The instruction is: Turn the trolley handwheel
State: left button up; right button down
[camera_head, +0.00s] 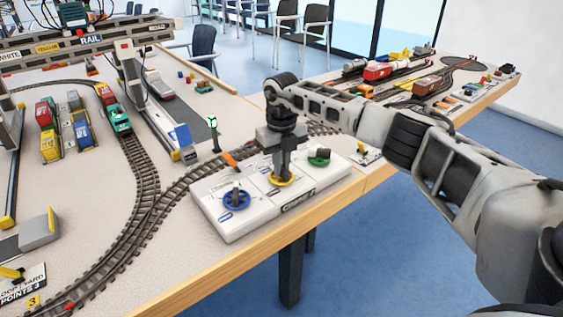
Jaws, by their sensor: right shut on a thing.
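A white control box (258,219) marked with a crane label stands at the table's front edge. It carries a blue handwheel (236,201) at left, a yellow handwheel (281,179) in the middle and a green handwheel (319,158) at right. My right gripper (282,172) points straight down over the middle wheel and is shut on it, hiding part of it. The small labels beside the wheels are too small to read, so I cannot tell which is named trolley. My left gripper is not in view.
A gantry crane (88,42) spans the left side above coloured containers (48,146). Curved railway track (143,185) runs close to the box's left side. A small signal (213,124) stands behind the box. Wagons and track fill the table at the back right.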

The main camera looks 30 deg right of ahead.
jog(key=shift+r+n, duration=0.1)
jog(key=shift+n, duration=0.7)
jog(key=c, duration=1.5)
grip_release()
notch_tip(320, 180, up, 16)
jog(key=shift+f, duration=0.1)
